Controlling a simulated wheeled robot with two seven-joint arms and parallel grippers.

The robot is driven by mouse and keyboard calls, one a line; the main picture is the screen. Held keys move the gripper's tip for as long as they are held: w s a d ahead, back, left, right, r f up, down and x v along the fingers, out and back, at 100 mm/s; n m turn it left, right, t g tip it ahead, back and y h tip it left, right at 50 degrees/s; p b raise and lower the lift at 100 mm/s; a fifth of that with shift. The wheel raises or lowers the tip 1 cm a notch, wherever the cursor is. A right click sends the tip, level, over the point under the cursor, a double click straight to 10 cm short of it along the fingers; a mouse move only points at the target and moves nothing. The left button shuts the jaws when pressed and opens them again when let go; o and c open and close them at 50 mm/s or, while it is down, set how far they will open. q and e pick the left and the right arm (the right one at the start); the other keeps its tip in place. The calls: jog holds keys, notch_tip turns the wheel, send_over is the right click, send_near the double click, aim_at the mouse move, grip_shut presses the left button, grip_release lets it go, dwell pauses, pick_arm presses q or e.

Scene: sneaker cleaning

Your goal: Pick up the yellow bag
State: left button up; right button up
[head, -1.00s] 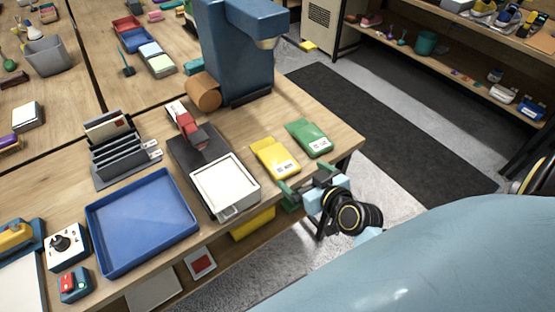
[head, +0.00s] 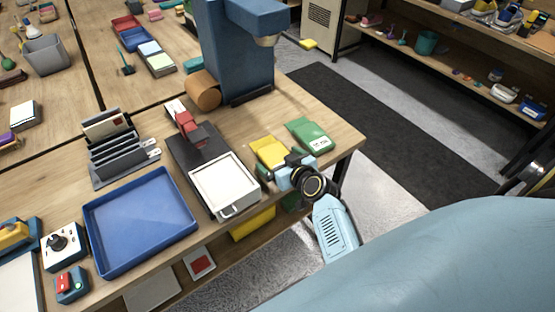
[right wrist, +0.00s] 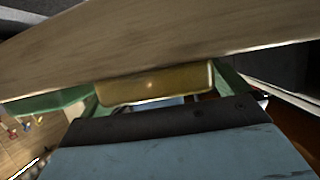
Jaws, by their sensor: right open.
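The yellow bag (head: 271,149) lies flat on the wooden table near its right front edge. In the head view my right gripper (head: 278,168) is at the bag's near end and hides part of it. The right wrist view shows a yellow surface (right wrist: 155,83), apparently the bag, between the two green fingers of that gripper. The fingers are apart and not closed on it. Whether they touch the bag cannot be told. My left gripper is not in view.
A green bag (head: 309,135) lies close to the right of the yellow one. A white-topped tray (head: 225,185) is on the left, with a blue tray (head: 140,222) beyond it. A blue machine (head: 240,50) stands behind. Floor is open to the right.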

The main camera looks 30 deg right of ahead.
jog(key=c, duration=1)
